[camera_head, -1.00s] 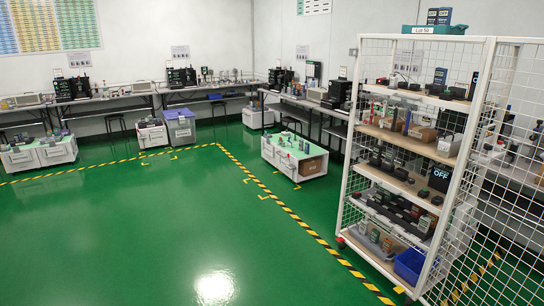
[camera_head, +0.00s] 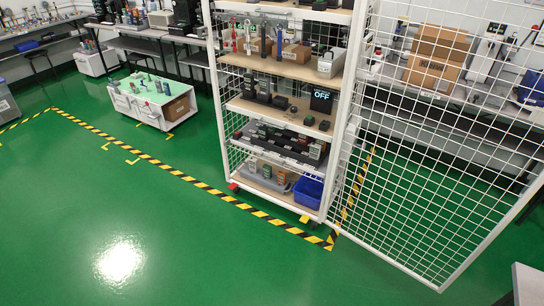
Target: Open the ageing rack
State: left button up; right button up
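The ageing rack (camera_head: 344,120) is a tall white frame with wooden shelves, in the middle of the head view. Its top is out of frame. Its front is uncovered, so the shelves show directly. A white wire-mesh door panel (camera_head: 440,155) stands swung out to the right from the rack's right front post. Its lower free corner is near the bottom right. The shelves hold handheld testers, cartons and a black display reading OFF (camera_head: 321,101). A blue bin (camera_head: 308,192) sits on the bottom shelf. Neither gripper is in view.
Yellow-black floor tape (camera_head: 190,181) runs diagonally to the rack's front foot. A low white cart (camera_head: 150,103) stands left of the rack. Benches with cardboard boxes (camera_head: 437,58) stand behind the mesh panel. A white edge (camera_head: 530,285) shows at bottom right. Green floor in front is clear.

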aim_at(283, 146)
jog(key=i+j, duration=0.3)
jog(key=i, duration=0.15)
jog(key=i+j+u, duration=0.1)
jog(key=i+j, duration=0.15)
jog(key=i, duration=0.15)
